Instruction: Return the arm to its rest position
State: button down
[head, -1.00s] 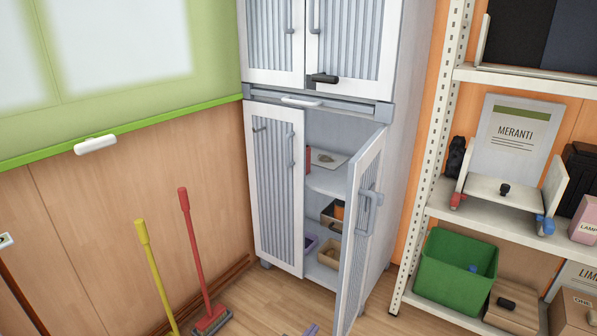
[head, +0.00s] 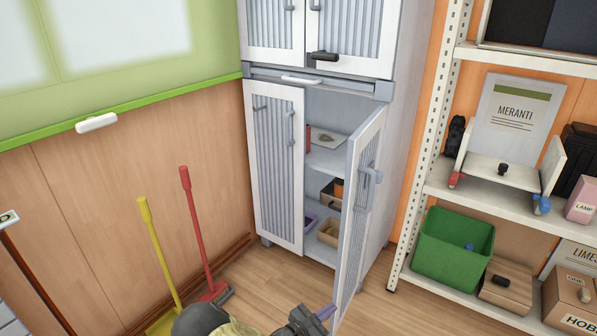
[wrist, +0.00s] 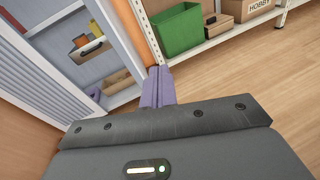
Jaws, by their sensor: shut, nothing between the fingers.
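My gripper (head: 325,312) shows at the bottom of the head view, in front of the cabinet's open lower door (head: 357,215). Its purple fingers (wrist: 158,87) are together in the wrist view, with nothing between them. The fingers point toward the floor and the foot of the shelf rack. Part of my arm shows at the bottom edge of the head view. I cannot tell whether the gripper touches the door.
The white cabinet (head: 273,165) holds small boxes inside. To its right, a metal rack (head: 421,190) carries a green crate (head: 455,250) and cardboard boxes. A red broom (head: 197,225) and a yellow-handled tool (head: 158,250) lean at left. Open floor lies before the rack.

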jog(key=s+d+r+m+g+y, duration=0.4)
jog(key=s+r+m+g, duration=0.2)
jog(key=s+m, duration=0.25)
jog(key=s+d+r+m+g+y, duration=0.3)
jog(key=s+r+m+g+y, duration=0.3)
jog(key=m, duration=0.4)
jog(key=s+r+m+t+y+p, duration=0.1)
jog(key=s+r+m+t+p, duration=0.1)
jog(key=r+p, duration=1.4)
jog(key=s+r+m+t+y+p, duration=0.1)
jog(key=r+m+p, duration=0.3)
jog(key=r+p, duration=1.3)
notch_tip(320, 180, up, 10)
jog(key=shift+s+r+t+y, duration=0.15)
jog(key=shift+s+t+y, duration=0.2)
jog(key=shift+s, duration=0.45)
